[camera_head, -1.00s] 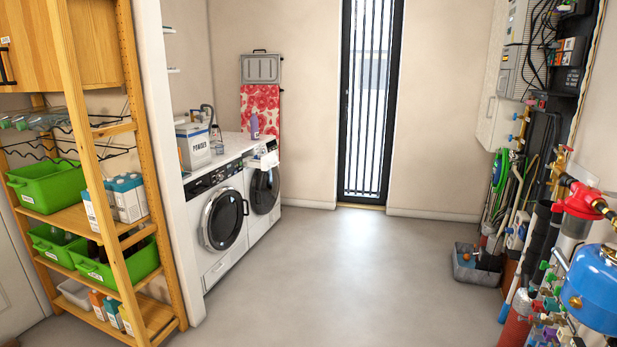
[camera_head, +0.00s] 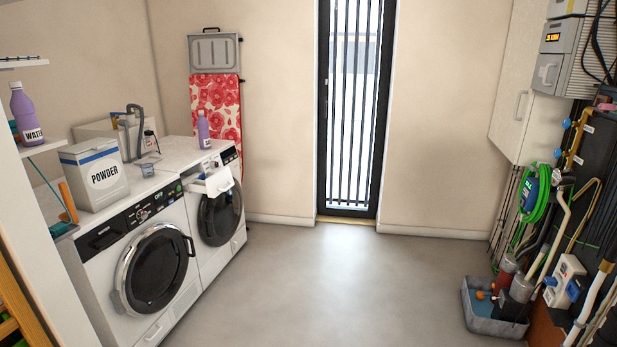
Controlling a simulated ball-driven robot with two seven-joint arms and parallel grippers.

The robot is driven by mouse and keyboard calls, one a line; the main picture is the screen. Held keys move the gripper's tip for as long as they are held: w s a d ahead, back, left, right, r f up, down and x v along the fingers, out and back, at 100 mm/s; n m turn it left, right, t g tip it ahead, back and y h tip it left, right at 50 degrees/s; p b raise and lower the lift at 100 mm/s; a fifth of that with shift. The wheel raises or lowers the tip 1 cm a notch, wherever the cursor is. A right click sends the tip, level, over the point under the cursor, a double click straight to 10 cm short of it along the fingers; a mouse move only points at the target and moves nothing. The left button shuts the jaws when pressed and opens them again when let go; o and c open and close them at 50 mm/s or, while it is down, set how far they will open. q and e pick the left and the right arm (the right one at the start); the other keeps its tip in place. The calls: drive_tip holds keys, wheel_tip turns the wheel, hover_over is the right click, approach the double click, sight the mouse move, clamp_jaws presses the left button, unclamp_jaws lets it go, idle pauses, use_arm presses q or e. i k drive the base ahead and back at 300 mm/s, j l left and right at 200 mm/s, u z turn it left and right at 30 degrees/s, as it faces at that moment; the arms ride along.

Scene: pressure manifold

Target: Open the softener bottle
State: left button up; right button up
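A purple bottle (camera_head: 203,130) with a pale cap stands upright on top of the far washing machine (camera_head: 215,205), close to its front edge. Its label is too small to read, so I cannot tell if it is the softener. Another purple bottle (camera_head: 26,112), labelled "WATER", stands on a white shelf at the left edge and has a white cap on. The far machine's detergent drawer (camera_head: 214,182) is pulled out. Neither of my grippers shows in the view.
A white "POWDER" box (camera_head: 95,175) and a small cup (camera_head: 147,169) stand on the near machine (camera_head: 150,270). Open grey floor (camera_head: 320,285) lies ahead. Pipes and a grey tub (camera_head: 490,310) line the right side. A barred glass door (camera_head: 352,110) is at the back.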

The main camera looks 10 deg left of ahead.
sight(202, 125)
drive_tip(key=i, duration=2.05)
drive_tip(key=i+u, duration=0.3)
drive_tip(key=i, duration=0.15)
drive_tip(key=i+l+u, duration=0.5)
drive_tip(key=i+u, duration=0.15)
drive_tip(key=i, duration=0.15)
